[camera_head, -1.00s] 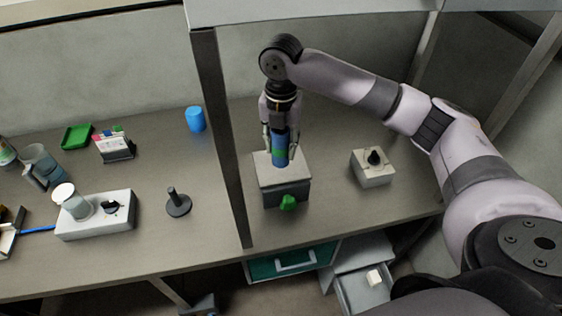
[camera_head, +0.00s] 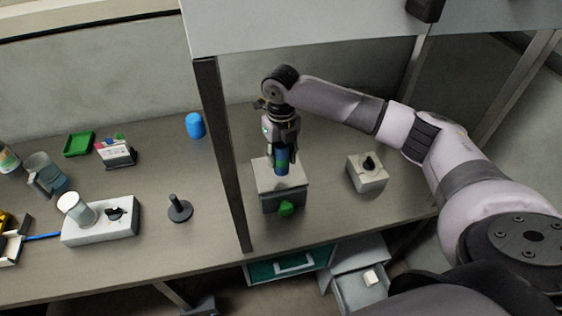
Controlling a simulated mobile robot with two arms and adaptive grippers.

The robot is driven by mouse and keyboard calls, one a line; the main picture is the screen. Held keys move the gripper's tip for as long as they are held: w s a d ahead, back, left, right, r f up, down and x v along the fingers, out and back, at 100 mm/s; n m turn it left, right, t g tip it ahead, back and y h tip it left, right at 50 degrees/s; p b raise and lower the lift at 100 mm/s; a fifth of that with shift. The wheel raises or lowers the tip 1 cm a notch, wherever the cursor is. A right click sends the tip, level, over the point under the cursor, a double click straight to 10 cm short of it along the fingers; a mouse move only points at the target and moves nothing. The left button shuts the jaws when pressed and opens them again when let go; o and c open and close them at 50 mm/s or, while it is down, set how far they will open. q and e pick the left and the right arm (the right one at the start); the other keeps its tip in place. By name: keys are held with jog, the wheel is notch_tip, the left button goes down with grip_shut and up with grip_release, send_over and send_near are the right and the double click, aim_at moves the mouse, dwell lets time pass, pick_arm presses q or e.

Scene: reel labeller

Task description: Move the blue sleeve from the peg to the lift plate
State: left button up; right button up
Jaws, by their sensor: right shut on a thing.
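My right gripper (camera_head: 283,150) points down and is shut on the sleeve's upper part. Whether the sleeve's bottom touches the plate is hard to tell. A dark peg (camera_head: 178,205) on a round base stands to the left, past the post, with nothing on it. My left gripper is not in view.
A dark post (camera_head: 226,160) stands just left of the plate. A green knob (camera_head: 286,208) is on the box front. A pale box with a black knob (camera_head: 367,172) is to the right. A blue cylinder (camera_head: 194,125) and a green tray (camera_head: 79,143) stand at the back left.

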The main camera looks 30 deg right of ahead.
notch_tip(320, 180, down, 3)
jog(key=shift+f+p, duration=0.1)
jog(key=shift+p, duration=0.5)
jog(key=shift+f, duration=0.3)
jog(key=shift+f, duration=0.15)
jog(key=o, duration=1.3)
